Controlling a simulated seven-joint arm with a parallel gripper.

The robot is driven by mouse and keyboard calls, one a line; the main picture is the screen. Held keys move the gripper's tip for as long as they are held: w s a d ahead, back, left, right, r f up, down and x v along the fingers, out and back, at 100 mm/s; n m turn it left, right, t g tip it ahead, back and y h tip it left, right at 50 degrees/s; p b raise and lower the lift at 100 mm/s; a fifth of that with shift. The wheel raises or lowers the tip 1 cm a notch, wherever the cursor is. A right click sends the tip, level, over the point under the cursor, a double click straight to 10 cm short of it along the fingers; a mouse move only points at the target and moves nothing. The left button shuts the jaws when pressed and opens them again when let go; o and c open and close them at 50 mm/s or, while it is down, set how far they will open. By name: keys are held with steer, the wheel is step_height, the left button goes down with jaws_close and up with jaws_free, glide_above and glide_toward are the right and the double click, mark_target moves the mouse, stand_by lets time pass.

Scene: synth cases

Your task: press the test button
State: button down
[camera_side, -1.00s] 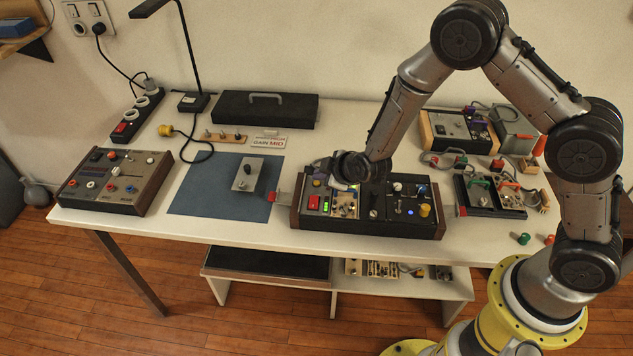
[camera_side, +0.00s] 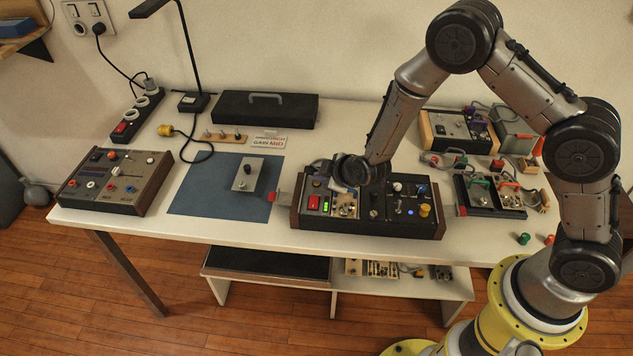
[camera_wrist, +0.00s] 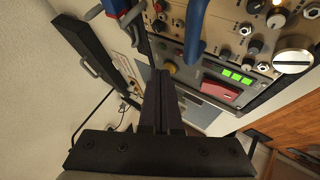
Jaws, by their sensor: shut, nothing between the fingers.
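The dark console with wooden end cheeks (camera_side: 294,211) stands at the middle of the table's front. I cannot read a label that marks the test button. My gripper (camera_wrist: 160,72) is shut and empty over the console's left part. In the side view my wrist hides the fingertips; contact cannot be told.
A blue cable (camera_wrist: 195,30) arches over the panel close to my fingers. A blue mat (camera_side: 215,198) with a small switch plate (camera_side: 247,175) lies left of the console. A black case (camera_side: 265,110) stands behind. Other instrument boxes (camera_side: 490,193) stand at right.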

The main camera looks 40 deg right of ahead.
steer(key=shift+f, duration=0.1)
stand_by(0.4)
steer(key=shift+r, duration=0.75)
steer(key=shift+r, duration=2.55)
